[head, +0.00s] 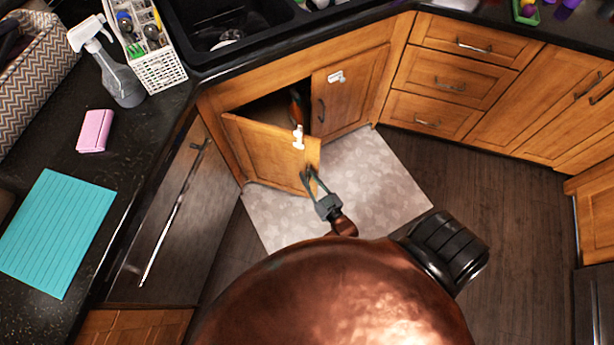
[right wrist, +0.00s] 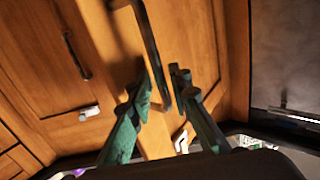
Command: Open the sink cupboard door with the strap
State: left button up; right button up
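The sink cupboard's left door (head: 262,150) stands partly open, swung out from the frame. A white strap piece (head: 298,137) is at its top free corner; it also shows in the right wrist view (right wrist: 180,138). The right door (head: 350,92) is closed, with another white strap piece (head: 337,77) near its top. My right gripper (head: 310,178) is at the left door's free edge. In the right wrist view its dark green fingers (right wrist: 165,82) are apart, on either side of the door's dark bar handle (right wrist: 148,40). Firm contact cannot be told. My left gripper is out of view.
A pale mat (head: 378,185) lies on the floor before the cupboard. A dishwasher-like front (head: 165,215) stands left of the open door, drawers (head: 450,75) to the right. The counter holds a spray bottle (head: 115,75), pink sponge (head: 95,131) and teal cloth (head: 55,232).

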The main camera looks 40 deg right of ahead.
jog(key=shift+o, duration=0.5)
jog(key=shift+w+a, duration=0.1)
jog(key=shift+a, duration=0.05)
jog(key=s+a, duration=0.1)
jog(key=s, duration=1.1)
jog(key=shift+a, duration=0.1)
jog(key=shift+c, duration=0.5)
